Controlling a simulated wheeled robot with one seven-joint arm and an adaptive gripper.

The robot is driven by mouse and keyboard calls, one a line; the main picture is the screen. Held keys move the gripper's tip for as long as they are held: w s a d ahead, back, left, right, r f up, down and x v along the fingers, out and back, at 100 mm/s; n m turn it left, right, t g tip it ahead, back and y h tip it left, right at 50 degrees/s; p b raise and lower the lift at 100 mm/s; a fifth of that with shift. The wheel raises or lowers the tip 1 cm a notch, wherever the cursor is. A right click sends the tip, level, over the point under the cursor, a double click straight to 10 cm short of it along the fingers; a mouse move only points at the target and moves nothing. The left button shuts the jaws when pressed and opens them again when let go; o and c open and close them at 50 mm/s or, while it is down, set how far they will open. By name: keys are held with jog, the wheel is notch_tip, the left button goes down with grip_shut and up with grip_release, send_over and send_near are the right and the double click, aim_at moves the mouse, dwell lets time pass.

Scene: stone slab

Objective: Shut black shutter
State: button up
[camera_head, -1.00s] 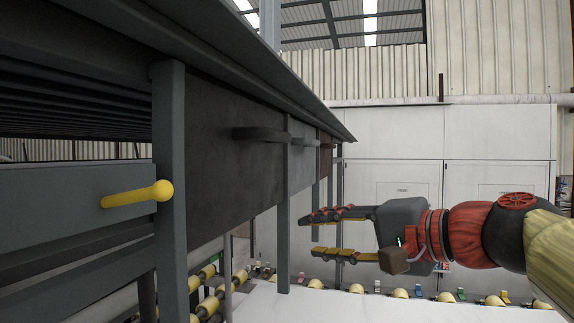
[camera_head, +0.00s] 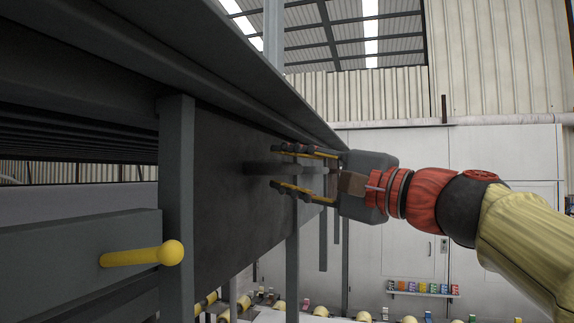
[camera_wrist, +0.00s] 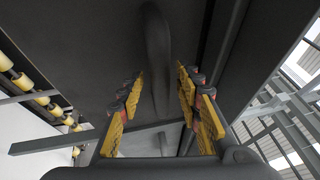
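The black shutter (camera_head: 222,190) is a dark flat panel under the grey overhang in the head view; it fills much of the wrist view (camera_wrist: 90,45). Its dark bar handle (camera_head: 257,168) sticks out to the right toward my gripper (camera_head: 273,167). My gripper is open, with one finger above the handle and one below it. In the wrist view the handle (camera_wrist: 155,50) runs between the spread fingers of my gripper (camera_wrist: 160,88), with gaps on both sides. The fingers' contact with the panel cannot be told.
A yellow knob handle (camera_head: 145,254) sticks out from a grey panel at the left, beside a grey post (camera_head: 176,200). The overhang (camera_head: 235,70) slopes close above my gripper. Yellow rollers (camera_head: 208,300) run below. White cabinets (camera_head: 415,160) stand behind, with open room at the right.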

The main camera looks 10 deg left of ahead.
jog(key=shift+a, duration=0.2)
jog(key=shift+c, duration=0.5)
jog(key=c, duration=0.7)
grip_shut()
